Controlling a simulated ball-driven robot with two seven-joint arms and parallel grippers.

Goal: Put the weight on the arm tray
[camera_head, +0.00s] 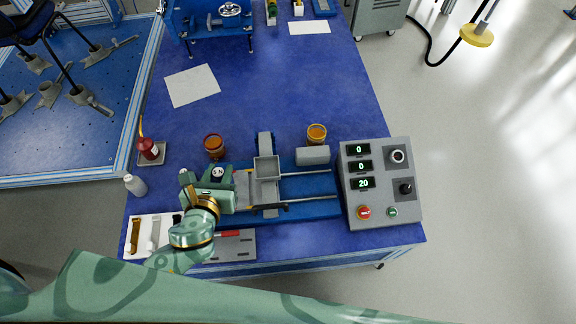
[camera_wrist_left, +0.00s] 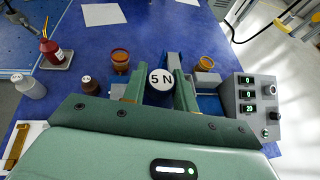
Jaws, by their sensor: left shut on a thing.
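The weight, with a round white face marked "5 N" (camera_wrist_left: 161,83), sits between the fingers of my left gripper (camera_wrist_left: 160,92), which is shut on it. In the head view the weight (camera_head: 217,172) shows at the tips of the left gripper (camera_head: 219,177), over the left part of the blue test rig. The arm tray appears to be the grey open tray (camera_head: 267,167) on the rig, just right of the gripper, apart from the weight. In the wrist view the gripper's fingers and body hide most of the rig. My right gripper is not in view.
A grey control box (camera_head: 379,185) with green digits stands right of the rig. Two amber jars (camera_head: 214,146) (camera_head: 317,133) stand behind it. A red bottle (camera_head: 149,149) and a white bottle (camera_head: 135,185) stand at left. The blue tabletop (camera_head: 265,85) is mostly clear farther back.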

